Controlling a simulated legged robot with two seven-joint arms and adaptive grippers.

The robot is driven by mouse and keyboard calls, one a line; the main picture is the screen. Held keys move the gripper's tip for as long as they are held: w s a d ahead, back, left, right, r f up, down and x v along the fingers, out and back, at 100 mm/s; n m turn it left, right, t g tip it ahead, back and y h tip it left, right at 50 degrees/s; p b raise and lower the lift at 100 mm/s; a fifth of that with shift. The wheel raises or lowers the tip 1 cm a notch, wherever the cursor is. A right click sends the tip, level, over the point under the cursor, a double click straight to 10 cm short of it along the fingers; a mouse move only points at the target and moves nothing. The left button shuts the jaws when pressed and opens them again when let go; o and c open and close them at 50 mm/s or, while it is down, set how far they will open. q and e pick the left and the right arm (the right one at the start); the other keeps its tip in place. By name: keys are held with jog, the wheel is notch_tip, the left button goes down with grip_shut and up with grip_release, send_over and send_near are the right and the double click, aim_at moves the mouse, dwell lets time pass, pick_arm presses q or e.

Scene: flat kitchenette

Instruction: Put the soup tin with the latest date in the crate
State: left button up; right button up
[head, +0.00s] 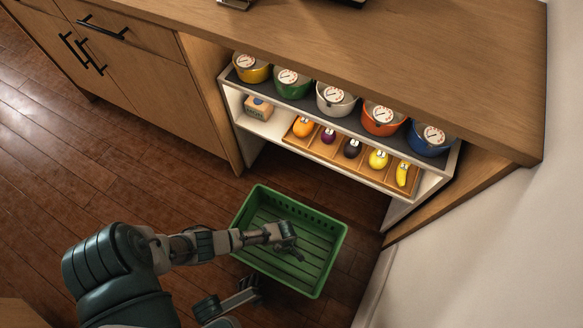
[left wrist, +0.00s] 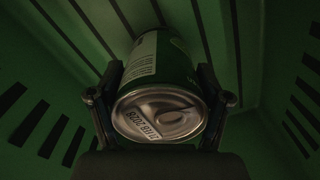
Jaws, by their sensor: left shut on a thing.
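The green crate (head: 247,207) stands on the floor in front of the shelf unit. My left gripper (head: 287,243) reaches down inside it. In the left wrist view my left gripper (left wrist: 160,100) is shut on a green soup tin (left wrist: 175,70) with a pale label. In the head view the tin is not clearly visible.
The shelf unit (head: 250,135) holds several coloured pots with dials, such as a blue pot (head: 428,148), above a wooden tray (head: 340,160) of fruit and vegetables. A small box (head: 258,108) sits beside the tray. A wooden counter (head: 400,55) overhangs; a wall closes the right.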

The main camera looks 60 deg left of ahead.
pick_arm(q)
jog(key=o, duration=1.7)
